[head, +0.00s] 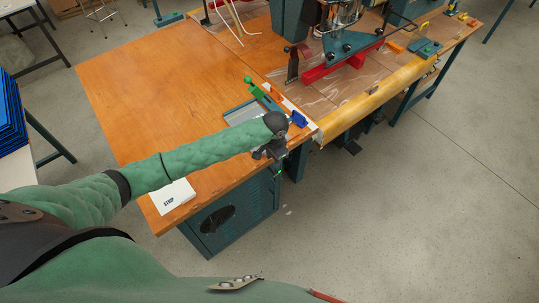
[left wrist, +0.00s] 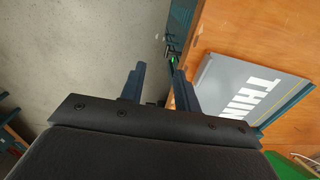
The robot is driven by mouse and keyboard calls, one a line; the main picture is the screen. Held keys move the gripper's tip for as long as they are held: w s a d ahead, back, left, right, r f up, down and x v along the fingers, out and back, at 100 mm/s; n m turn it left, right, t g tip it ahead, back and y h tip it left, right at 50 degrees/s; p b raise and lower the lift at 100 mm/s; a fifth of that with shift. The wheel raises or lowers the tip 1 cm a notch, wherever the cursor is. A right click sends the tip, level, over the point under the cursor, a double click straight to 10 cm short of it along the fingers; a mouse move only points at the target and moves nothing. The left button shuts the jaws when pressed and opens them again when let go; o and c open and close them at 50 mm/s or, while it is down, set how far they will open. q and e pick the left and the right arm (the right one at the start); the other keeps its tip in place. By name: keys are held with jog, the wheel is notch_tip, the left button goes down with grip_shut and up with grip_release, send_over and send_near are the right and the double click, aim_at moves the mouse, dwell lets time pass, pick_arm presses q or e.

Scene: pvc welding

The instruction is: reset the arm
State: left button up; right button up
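My left arm, in a green padded sleeve, reaches in from the left in the head view. Its dark gripper (head: 270,153) is over the front right edge of the wooden table (head: 150,75). In the left wrist view the two fingers of the left gripper (left wrist: 157,75) stand apart with nothing between them; the grey floor and the table's edge lie beyond. My right gripper is in neither view.
A grey tray marked "THIN" (left wrist: 245,88) lies beside the gripper. A white "STRIP" card (head: 172,196) is at the front. A green-handled tool (head: 254,88) and a blue piece (head: 298,118) lie close by. A red-and-teal machine (head: 345,60) stands behind.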

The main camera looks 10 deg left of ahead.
pick_arm(q)
jog(key=shift+s+d+r, duration=0.2)
jog(key=shift+s+d, duration=0.1)
jog(key=shift+d, duration=0.1)
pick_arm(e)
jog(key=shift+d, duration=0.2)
